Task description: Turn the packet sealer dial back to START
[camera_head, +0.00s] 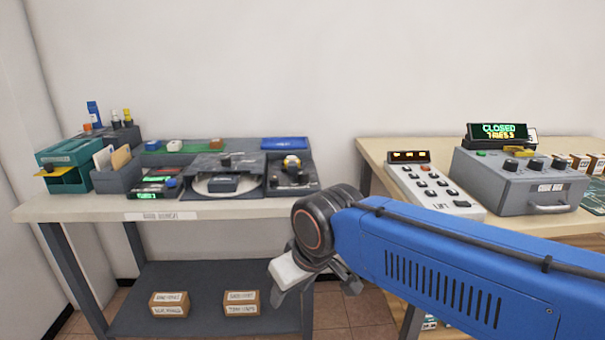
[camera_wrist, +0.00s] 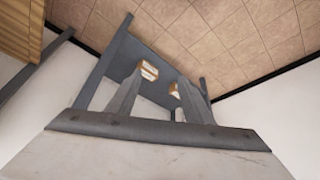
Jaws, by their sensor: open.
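No part is readable as the packet sealer or its START mark, so I cannot tell which device it is. A small device with a green display (camera_head: 150,196) sits further left. My gripper (camera_head: 315,292) is open and empty, in front of the left table's right end and apart from these devices. Its spread fingers also show in the wrist view (camera_wrist: 158,88).
The left table (camera_head: 80,207) has a lower shelf (camera_head: 200,275) with two small cartons. Teal trays (camera_head: 70,160) stand at its left end. On the right table (camera_head: 375,150) are a keypad box (camera_head: 435,185) and a grey box with knobs (camera_head: 515,180). My blue arm crosses the lower right.

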